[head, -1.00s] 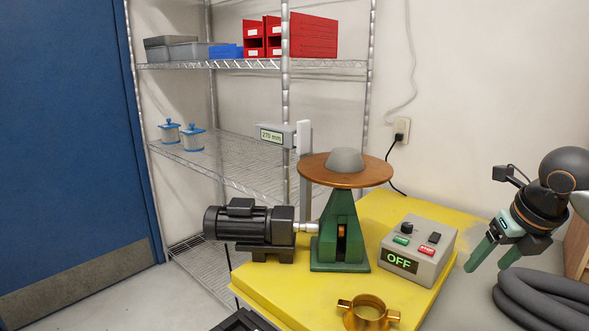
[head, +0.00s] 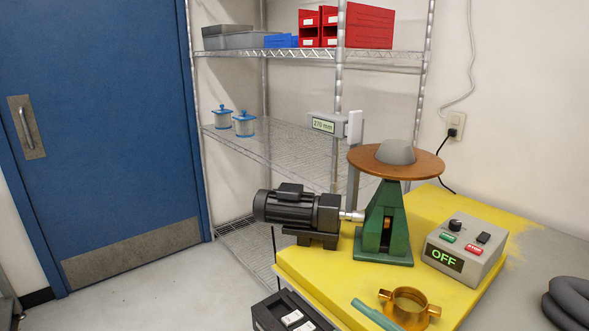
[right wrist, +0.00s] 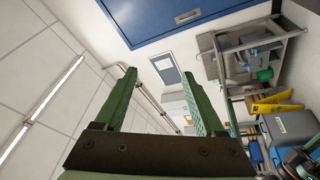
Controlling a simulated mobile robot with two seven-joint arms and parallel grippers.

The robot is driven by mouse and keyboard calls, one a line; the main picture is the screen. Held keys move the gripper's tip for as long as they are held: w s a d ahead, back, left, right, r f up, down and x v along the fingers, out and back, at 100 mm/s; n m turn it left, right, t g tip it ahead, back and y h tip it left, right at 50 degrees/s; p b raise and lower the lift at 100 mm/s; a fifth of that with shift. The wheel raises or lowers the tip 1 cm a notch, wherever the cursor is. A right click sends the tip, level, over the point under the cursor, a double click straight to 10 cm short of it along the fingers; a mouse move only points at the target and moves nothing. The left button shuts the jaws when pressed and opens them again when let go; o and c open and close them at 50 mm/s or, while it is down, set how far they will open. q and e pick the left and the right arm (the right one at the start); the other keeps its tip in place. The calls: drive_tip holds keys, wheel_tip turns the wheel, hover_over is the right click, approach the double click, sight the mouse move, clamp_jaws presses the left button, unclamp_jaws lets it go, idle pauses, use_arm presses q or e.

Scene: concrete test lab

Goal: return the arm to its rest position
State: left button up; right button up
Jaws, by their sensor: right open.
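My right gripper (right wrist: 166,92) fills the lower part of the right wrist view. Its two green fingers stand wide apart with nothing between them. Beyond them are a ceiling, a pale wall and a blue door, seen tilted. In the head view, a teal bar (head: 375,314) comes in from the bottom edge beside the brass clamp ring (head: 411,320). The rest of that arm is out of the head view. My left gripper is not in view.
The yellow bench (head: 325,276) holds a black motor (head: 290,207), a green stand (head: 385,232) with a copper disc, and a control box (head: 462,250) reading OFF. A grey hose (head: 568,302) lies at right. Wire shelving (head: 300,150) stands behind. The floor at left is clear.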

drive_tip(key=s+d+f+m+t+h, duration=0.1)
drive_tip(key=d+f+m+t+h, duration=0.3)
drive_tip(key=f+m+h, duration=0.55)
drive_tip(key=s+d+f+m+g+h, duration=0.1)
drive_tip(key=s+f+m+g, duration=0.3)
drive_tip(key=s+f, duration=0.4)
drive_tip(key=s+d+f+m+g+h, duration=0.1)
drive_tip(key=s+f+m+g+h, duration=0.2)
drive_tip(key=s+f+m, duration=0.4)
wheel_tip(320, 180, down, 6)
drive_tip(key=shift+s+r+g, duration=0.1)
drive_tip(key=shift+s+g, duration=0.4)
drive_tip(key=shift+s, duration=0.35)
